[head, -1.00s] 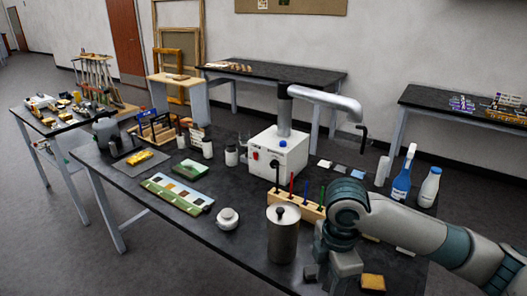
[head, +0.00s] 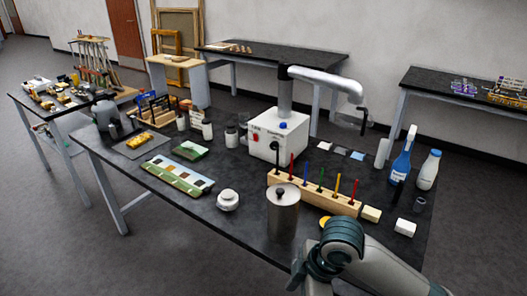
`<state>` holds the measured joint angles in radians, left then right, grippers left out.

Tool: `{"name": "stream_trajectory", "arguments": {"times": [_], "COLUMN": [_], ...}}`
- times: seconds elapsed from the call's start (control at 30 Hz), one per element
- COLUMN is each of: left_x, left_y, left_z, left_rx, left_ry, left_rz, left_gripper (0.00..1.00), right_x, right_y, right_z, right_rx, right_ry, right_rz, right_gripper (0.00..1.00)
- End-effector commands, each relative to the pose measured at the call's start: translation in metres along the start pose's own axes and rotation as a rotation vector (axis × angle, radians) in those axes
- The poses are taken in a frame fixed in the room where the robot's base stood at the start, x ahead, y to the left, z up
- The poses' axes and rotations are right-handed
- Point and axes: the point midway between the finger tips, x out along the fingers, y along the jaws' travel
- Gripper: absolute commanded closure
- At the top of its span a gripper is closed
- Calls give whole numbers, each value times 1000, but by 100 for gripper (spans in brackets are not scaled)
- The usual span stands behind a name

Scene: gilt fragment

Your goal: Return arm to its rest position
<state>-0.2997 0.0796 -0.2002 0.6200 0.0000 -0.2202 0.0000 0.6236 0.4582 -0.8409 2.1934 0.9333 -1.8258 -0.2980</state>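My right arm (head: 345,250) comes in from the lower right, with its grey and teal wrist low over the table's front edge. The light grey hand part (head: 303,272) below the wrist is mostly cut off by the bottom of the picture. Its fingertips do not show, so I cannot tell whether it is open or whether it holds anything. My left arm and gripper are not in view.
The black table (head: 245,250) is crowded. A steel canister (head: 283,215) stands just left of my wrist. Behind the wrist are a wooden rack (head: 310,190) with coloured tools, a yellow piece (head: 326,222) and white blocks (head: 405,228). Bottles (head: 402,165) stand at right.

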Motion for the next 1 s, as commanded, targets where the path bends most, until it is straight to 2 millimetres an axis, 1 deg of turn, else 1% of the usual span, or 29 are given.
{"name": "stream_trajectory", "arguments": {"times": [0.03, 0.23, 0.37, 0.47, 0.57, 0.67, 0.77, 1.0], "left_x": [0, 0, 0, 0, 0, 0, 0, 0], "left_y": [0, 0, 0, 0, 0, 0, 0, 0], "left_z": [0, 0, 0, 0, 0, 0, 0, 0], "left_rx": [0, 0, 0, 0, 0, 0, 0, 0], "left_ry": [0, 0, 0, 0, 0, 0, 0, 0], "left_rz": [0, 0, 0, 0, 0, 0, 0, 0], "left_gripper": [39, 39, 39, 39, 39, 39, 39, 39], "right_x": [9, 33, 46, 55, 64, 71, 78, 88], "right_y": [-9, -28, -41, -51, -63, -76, -91, -136], "right_z": [-4, -7, -2, 8, 21, 38, 59, 118], "right_rx": [39, 216, 348, 455, 566, 681, 797, 1050], "right_ry": [31, 125, 168, 189, 200, 199, 186, 109], "right_rz": [3, 45, 74, 97, 122, 150, 178, 258], "right_gripper": [55, 55, 55, 55, 55, 55, 55, 55]}}
